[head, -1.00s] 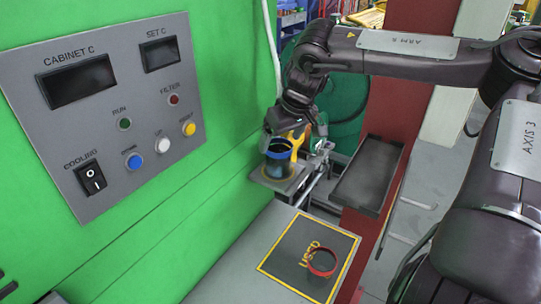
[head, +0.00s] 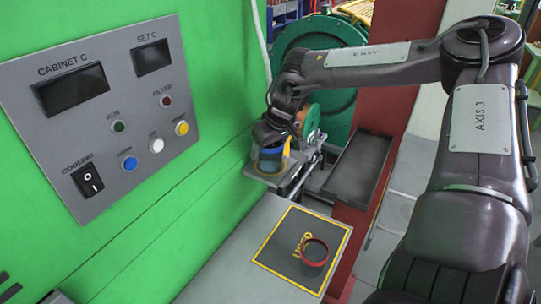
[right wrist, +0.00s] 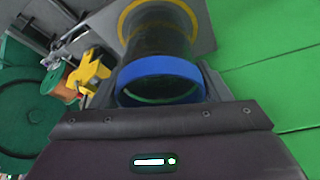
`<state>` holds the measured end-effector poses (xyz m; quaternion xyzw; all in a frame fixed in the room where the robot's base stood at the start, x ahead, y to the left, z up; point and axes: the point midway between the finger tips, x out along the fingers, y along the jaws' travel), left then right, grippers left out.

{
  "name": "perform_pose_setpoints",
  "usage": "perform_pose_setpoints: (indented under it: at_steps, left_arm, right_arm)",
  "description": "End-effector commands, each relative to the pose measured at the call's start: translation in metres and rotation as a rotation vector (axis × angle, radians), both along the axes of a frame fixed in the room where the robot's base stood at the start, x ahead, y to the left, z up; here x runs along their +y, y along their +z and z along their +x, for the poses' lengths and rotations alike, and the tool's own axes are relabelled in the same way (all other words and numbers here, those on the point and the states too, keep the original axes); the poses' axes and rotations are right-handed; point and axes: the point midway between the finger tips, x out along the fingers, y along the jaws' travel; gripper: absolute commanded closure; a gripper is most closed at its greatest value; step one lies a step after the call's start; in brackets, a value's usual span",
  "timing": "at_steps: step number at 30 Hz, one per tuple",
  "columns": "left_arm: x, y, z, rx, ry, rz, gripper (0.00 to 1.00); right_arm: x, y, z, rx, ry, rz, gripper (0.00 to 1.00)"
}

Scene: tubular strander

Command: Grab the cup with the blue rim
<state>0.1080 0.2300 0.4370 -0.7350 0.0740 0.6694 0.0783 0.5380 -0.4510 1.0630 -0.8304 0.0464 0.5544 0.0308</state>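The cup with the blue rim (head: 270,158) stands upright on a small grey stand beside the green cabinet wall in the head view. In the right wrist view its blue rim (right wrist: 160,77) faces me, with the dark body beyond it. My right gripper (head: 270,142) is right above the cup. In the right wrist view grey finger parts show on both sides of the rim, spread about the cup's width; the fingertips are largely hidden. It looks open, with the cup between its fingers. My left gripper is not in view.
A red-rimmed round cup (head: 313,252) rests on a dark, yellow-edged mat (head: 285,262) on the grey surface in front. The yellow part (right wrist: 88,75) is close beside the cup. A dark tray (head: 358,168) lies to the right. The green control cabinet (head: 110,225) borders the left.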

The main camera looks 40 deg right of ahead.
Motion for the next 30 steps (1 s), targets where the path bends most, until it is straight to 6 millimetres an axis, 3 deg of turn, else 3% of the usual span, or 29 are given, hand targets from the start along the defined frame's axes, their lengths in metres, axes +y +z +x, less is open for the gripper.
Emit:
perform_pose_setpoints:
  at_steps: [1, 9, 22, 26, 30]
  left_arm:
    - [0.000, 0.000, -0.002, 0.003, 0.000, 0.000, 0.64]
    - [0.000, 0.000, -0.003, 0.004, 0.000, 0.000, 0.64]
    - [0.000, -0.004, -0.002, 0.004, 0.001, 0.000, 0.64]
    - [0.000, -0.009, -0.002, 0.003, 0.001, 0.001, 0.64]
    - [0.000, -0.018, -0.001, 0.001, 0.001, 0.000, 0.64]
  right_arm:
    - [0.000, 0.000, 0.000, 0.000, 0.000, 0.000, 0.37]
    - [0.000, 0.000, 0.000, 0.001, 0.000, 0.000, 0.72]
    - [0.000, 0.012, 0.001, -0.003, 0.001, -0.001, 0.72]
    - [0.000, 0.034, 0.001, -0.007, 0.002, -0.002, 0.72]
    - [0.000, 0.073, 0.002, -0.010, 0.000, -0.003, 0.72]
